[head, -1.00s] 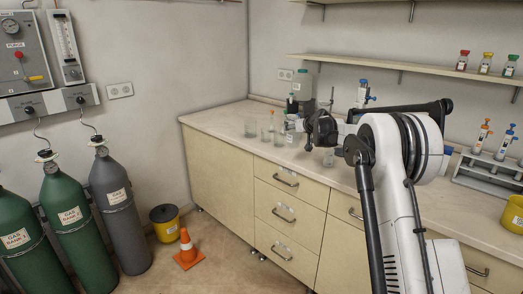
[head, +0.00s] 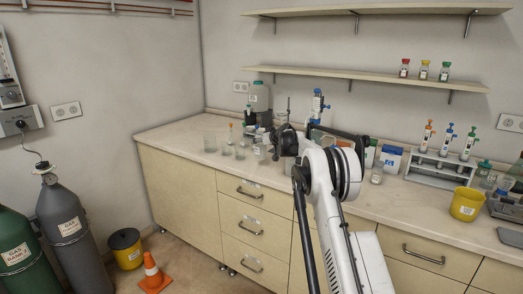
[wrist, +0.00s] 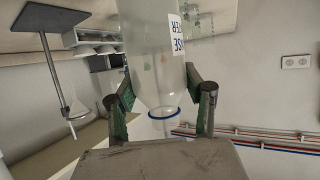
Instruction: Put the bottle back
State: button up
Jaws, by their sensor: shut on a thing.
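My gripper (wrist: 160,86) is shut on a clear, translucent bottle (wrist: 152,50) with a blue ring at its narrow end. Its white label carries blue letters, of which only parts show, "SE" and "TER". One finger lies on each side of the bottle. In the head view my gripper (head: 282,140) is a dark shape over the left part of the counter, near the glassware. I cannot make out the held bottle there.
Several beakers (head: 226,148) stand on the counter left of my gripper. A large bottle (head: 260,97) stands behind it, and a blue-topped dispenser (head: 318,104) is at its right. A pipette rack (head: 443,170) and a yellow container (head: 466,204) stand farther right. The left counter end (head: 165,137) is clear.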

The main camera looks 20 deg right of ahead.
aim_at(262, 148)
jog(key=shift+w+d+f, duration=0.2)
jog(key=shift+d+f, duration=0.3)
jog(key=shift+d, duration=0.1)
jog(key=shift+f, duration=1.85)
jog(key=shift+f, duration=0.15)
jog(key=o, duration=1.4)
